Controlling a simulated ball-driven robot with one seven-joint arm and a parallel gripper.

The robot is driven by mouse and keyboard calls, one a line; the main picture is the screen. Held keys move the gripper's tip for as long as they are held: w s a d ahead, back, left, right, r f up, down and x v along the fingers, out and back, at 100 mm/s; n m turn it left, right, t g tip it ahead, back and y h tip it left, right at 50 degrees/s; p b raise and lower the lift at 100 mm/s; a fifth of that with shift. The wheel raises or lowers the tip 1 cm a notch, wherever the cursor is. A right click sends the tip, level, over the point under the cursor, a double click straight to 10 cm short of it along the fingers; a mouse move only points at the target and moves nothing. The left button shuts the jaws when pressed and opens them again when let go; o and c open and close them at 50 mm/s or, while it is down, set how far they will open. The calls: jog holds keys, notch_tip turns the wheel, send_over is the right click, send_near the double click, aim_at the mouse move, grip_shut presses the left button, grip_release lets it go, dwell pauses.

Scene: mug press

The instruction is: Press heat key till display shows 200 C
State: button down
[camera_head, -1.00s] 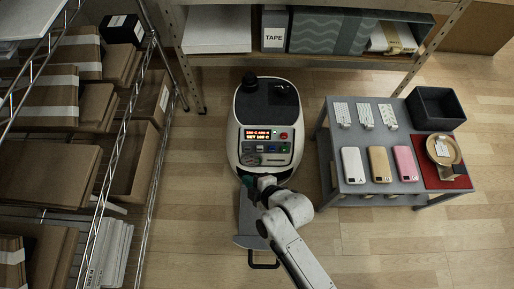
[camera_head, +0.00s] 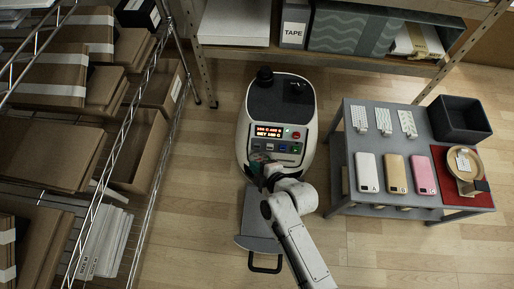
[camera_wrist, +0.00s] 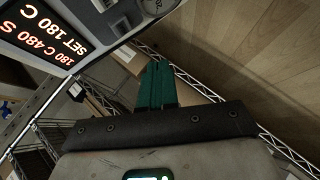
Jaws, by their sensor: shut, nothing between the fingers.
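The press (camera_head: 278,100) is a rounded white and dark machine standing on the floor in the middle of the head view. Below the display is a row of small coloured keys (camera_head: 283,147), with a red button (camera_head: 296,135) beside the display. I cannot read which key is heat. My gripper (camera_head: 259,160) is at the panel's lower left. Its teal fingers (camera_wrist: 156,84) are shut and empty; whether they touch a key is not clear.
A grey table (camera_head: 350,115) on the right holds phone-like cases, patterned strips, a black bin (camera_head: 461,120) and a red mat (camera_head: 478,198) with a round wooden dish. Wire shelving (camera_head: 140,130) with boxes stands left. A shelf (camera_head: 330,62) stands behind. Floor between is clear.

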aim_at(257, 146)
jog(key=shift+w+d+f+b, duration=0.1)
jog(key=shift+w+f+b, duration=0.1)
jog(key=shift+w+b, duration=0.45)
jog(key=shift+w+a+f+b, duration=0.15)
jog(key=shift+w+b, duration=0.25)
jog(key=shift+w, duration=0.5)
jog(key=shift+w+d+f+b, duration=0.15)
jog(key=shift+w+f+b, duration=0.1)
jog(key=shift+w+b, duration=0.4)
jog(key=shift+w, duration=0.1)
jog(key=shift+w, duration=0.1)
jog(key=shift+w+b, duration=0.3)
jog(key=shift+w, duration=0.05)
jog(key=shift+w+f+b, duration=0.2)
jog(key=shift+w+b, duration=0.2)
jog(key=shift+b, duration=0.05)
dwell(0.9)
dwell(0.3)
jog(key=shift+s+r+p, duration=0.25)
jog(key=shift+s+p, duration=0.35)
jog(key=shift+s, duration=0.25)
